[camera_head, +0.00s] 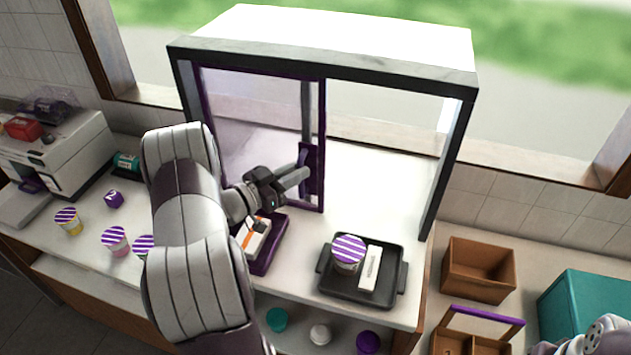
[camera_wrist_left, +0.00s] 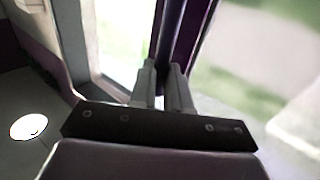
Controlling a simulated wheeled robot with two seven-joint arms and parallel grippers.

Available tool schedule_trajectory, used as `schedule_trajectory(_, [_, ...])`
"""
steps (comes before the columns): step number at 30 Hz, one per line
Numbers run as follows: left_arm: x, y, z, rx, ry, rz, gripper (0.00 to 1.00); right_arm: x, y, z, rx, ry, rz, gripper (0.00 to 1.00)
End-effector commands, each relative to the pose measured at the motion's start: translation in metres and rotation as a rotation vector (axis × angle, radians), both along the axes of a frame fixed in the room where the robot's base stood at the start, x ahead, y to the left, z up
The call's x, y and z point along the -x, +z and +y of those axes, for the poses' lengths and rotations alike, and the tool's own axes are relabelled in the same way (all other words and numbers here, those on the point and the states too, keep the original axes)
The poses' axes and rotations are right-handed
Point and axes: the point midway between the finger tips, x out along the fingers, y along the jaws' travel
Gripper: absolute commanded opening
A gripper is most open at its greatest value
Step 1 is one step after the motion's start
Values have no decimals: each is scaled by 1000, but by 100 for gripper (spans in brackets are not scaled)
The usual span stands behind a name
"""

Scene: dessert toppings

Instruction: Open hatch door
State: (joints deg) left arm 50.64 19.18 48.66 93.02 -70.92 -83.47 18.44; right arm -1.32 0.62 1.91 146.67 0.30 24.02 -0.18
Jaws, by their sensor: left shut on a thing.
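The hatch is a box-like frame with a white top (camera_head: 340,35) on the counter. Its purple-framed glass door (camera_head: 255,115) covers the left part of the opening, and the right part stands open. A purple handle (camera_head: 314,170) is on the door's right edge. My left gripper (camera_head: 300,176) is shut on the handle. In the left wrist view, its two fingers (camera_wrist_left: 164,88) close around a dark upright bar. Of my right arm, only a part shows at the bottom right corner; its gripper is out of view.
A black tray (camera_head: 332,290) with a striped cup (camera_head: 348,252) and a white packet (camera_head: 370,268) sits before the hatch. A purple-edged device (camera_head: 266,258) lies under my left gripper. Striped cups (camera_head: 115,240) stand left; wooden boxes (camera_head: 478,268) and a teal box (camera_head: 590,305) are right.

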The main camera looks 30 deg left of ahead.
Motion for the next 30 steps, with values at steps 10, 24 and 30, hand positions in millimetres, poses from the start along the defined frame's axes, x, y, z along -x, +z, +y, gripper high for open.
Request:
schedule_trajectory(10, [3,1,11,0,1,-1,0,0,-2,0,0,0,0,43])
schedule_trajectory(24, [2,0,10,0,0,-1,42,0,-2,0,0,0,0,43])
schedule_trajectory(30, [14,-2,15,0,3,-2,42,0,-11,0,0,0,0,43])
